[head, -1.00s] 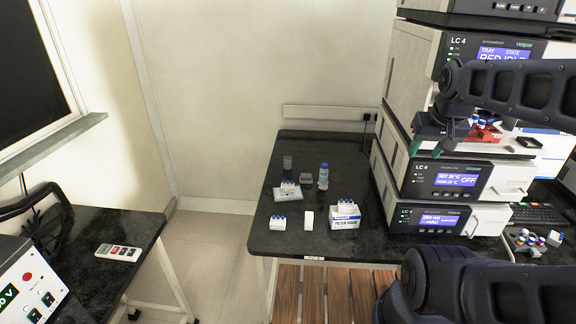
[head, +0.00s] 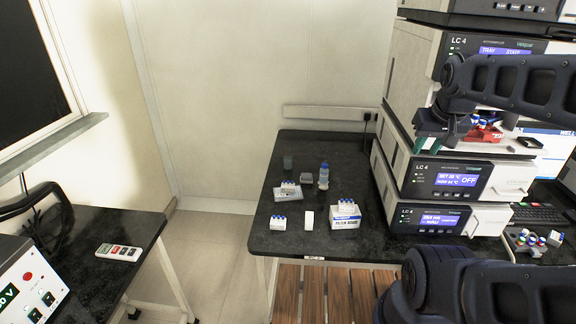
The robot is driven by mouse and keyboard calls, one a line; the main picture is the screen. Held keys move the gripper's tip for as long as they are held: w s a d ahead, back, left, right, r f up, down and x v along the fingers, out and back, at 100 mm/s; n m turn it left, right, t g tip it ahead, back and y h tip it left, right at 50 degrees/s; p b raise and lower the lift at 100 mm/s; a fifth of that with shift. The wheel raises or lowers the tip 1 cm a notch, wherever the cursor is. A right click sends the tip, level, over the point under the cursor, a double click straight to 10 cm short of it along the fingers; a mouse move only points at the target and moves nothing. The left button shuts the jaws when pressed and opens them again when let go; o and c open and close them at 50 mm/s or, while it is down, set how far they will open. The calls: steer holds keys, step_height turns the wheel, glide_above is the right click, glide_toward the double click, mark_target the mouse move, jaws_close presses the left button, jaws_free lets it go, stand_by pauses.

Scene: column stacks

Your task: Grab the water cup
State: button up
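A small, dark grey, see-through cup (head: 288,162) stands upright at the back left of the black bench (head: 262,236). It is the only cup-like thing I can make out, but I cannot tell whether it holds water. A clear bottle with a blue cap (head: 323,176) stands to its right and a little nearer. My dark arm crosses the right side of the view, at the top and at the bottom.
The stacked instruments (head: 430,183) block the right side. The bench's left front corner is bare.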

steer(key=w+a+r+n, duration=0.3)
steer(key=w+r+n, duration=0.1)
steer(key=w+r, duration=0.75)
steer(key=w+a+r+n+g, duration=0.1)
steer(key=w+a+r+n, duration=0.2)
steer(key=w+a, duration=0.35)
steer(key=w+a+r+n+g, duration=0.1)
steer(key=w+a+r+n, duration=0.15)
steer(key=w, duration=0.65)
steer(key=n+g, duration=0.3)
steer(key=n, duration=0.8)
glide_above(288, 169)
step_height(288, 169, down, 55)
steer(key=shift+s+d+r, duration=0.1)
steer(key=shift+d, duration=0.05)
steer(key=shift+w+f, duration=0.2)
steer(key=shift+f, duration=2.75)
jaws_close()
